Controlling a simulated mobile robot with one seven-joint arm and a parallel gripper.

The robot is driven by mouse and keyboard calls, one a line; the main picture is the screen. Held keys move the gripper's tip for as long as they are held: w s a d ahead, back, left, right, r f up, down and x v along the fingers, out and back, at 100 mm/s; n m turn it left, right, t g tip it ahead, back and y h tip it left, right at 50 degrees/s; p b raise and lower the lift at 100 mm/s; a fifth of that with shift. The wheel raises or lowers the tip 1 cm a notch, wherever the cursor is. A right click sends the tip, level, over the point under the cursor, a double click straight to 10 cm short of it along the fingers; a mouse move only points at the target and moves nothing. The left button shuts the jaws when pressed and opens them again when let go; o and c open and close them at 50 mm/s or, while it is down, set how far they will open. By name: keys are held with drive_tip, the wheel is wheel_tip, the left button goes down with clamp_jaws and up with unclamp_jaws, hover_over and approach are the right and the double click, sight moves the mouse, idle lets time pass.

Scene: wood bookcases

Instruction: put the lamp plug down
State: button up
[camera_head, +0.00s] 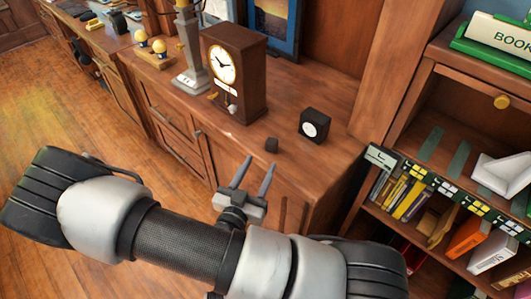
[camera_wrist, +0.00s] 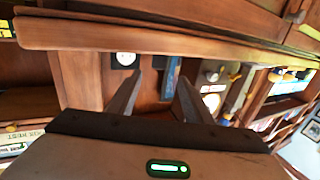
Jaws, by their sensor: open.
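A small dark block (camera_head: 271,144), which looks like the lamp plug, rests on the wooden cabinet top (camera_head: 315,158) near its front edge. My gripper (camera_head: 259,161) is open, with nothing seen between its two fingers. In the head view its fingertips appear just in front of and below the block, apart from it. In the wrist view my gripper (camera_wrist: 157,78) is also open and empty, and I cannot make out the block there.
A black box with a white dial (camera_head: 315,126) stands right of the block. A brown clock (camera_head: 233,72) and a grey column (camera_head: 188,50) stand behind left. A bookshelf (camera_head: 415,225) with books is at the right. The cabinet top around the block is mostly clear.

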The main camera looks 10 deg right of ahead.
drive_tip(key=w+a+m+g+y, duration=0.25)
drive_tip(key=a+g+y, duration=0.4)
drive_tip(key=a, duration=0.35)
drive_tip(key=w+a+r+n+g+y, duration=0.1)
drive_tip(key=a+r+n+y, duration=0.15)
drive_tip(key=r, duration=0.35)
drive_tip(key=w+a+r+n+y, duration=0.1)
drive_tip(key=r+y, duration=0.2)
drive_tip(key=r, duration=0.3)
drive_tip(key=s+d+r+n+y, duration=0.1)
drive_tip(key=s+d+r+n, duration=0.1)
drive_tip(key=s+d+r, duration=0.3)
drive_tip(key=s+d+r+n, duration=0.2)
drive_tip(key=s+r, duration=0.1)
drive_tip(key=r, duration=0.3)
drive_tip(key=s+d+r+n+g+h, duration=0.1)
drive_tip(key=s+d+r+g+h, duration=0.1)
drive_tip(key=s+d, duration=0.8)
wheel_tip(320, 180, up, 2)
drive_tip(key=shift+s+d+r+n+h, duration=0.1)
drive_tip(key=shift+s+d+n+h, duration=0.25)
drive_tip(key=shift+d+h, duration=0.2)
